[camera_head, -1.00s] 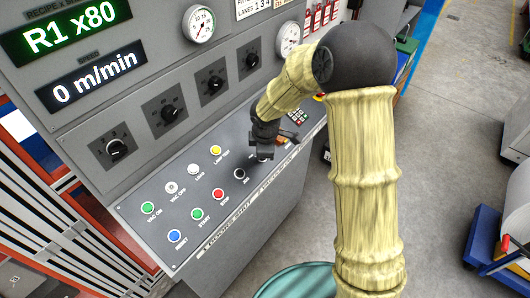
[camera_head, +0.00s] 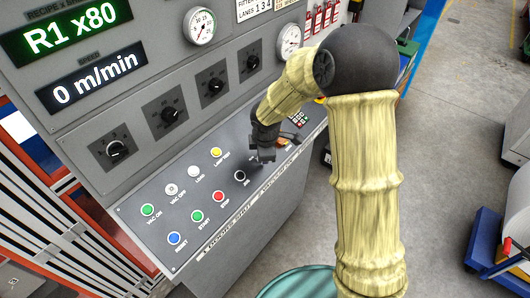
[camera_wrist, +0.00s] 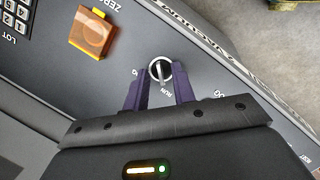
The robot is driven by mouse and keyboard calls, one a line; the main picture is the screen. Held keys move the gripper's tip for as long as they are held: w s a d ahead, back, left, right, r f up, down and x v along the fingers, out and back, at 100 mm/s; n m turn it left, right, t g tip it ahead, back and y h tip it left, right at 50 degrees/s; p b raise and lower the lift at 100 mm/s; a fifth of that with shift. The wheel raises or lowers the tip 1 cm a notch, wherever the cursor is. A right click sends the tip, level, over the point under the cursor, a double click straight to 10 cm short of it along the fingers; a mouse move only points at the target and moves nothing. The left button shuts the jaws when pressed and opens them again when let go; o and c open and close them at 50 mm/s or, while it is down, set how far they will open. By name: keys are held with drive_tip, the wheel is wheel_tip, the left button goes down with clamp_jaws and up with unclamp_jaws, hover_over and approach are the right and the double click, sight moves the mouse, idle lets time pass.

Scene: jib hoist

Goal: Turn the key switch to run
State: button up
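The key switch (camera_wrist: 160,70) is a round silver-rimmed switch on the grey sloping panel, with a thin light key piece across its dark middle. A "RUN" label is printed beside it on the side nearer my gripper. In the wrist view my gripper (camera_wrist: 157,80) has its two purple fingers apart, tips on either side of the switch, with a gap to it; I cannot tell how close they are in depth. In the head view my gripper (camera_head: 263,156) is low over the right part of the button panel and hides the switch.
An orange guarded button (camera_wrist: 92,35) and a keypad (camera_wrist: 17,15) lie near the switch. Several coloured buttons, including a red stop button (camera_head: 218,196), are left of my gripper. Rotary knobs and gauges fill the upright panel. A teal drum (camera_head: 300,283) stands below.

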drive_tip(key=v, duration=1.7)
drive_tip(key=shift+r+p, duration=0.2)
drive_tip(key=shift+p, duration=0.1)
drive_tip(key=shift+d, duration=0.1)
drive_tip(key=s+d+f+m, duration=0.4)
drive_tip(key=s+d+m, duration=0.2)
drive_tip(key=m, duration=0.3)
drive_tip(key=s+d+f+m, duration=0.5)
drive_tip(key=s+d+m, duration=0.2)
drive_tip(key=d+m, duration=0.2)
drive_tip(key=shift+s+d+m+g, duration=0.25)
drive_tip(key=shift+m+g, duration=0.15)
drive_tip(key=shift+m, duration=0.2)
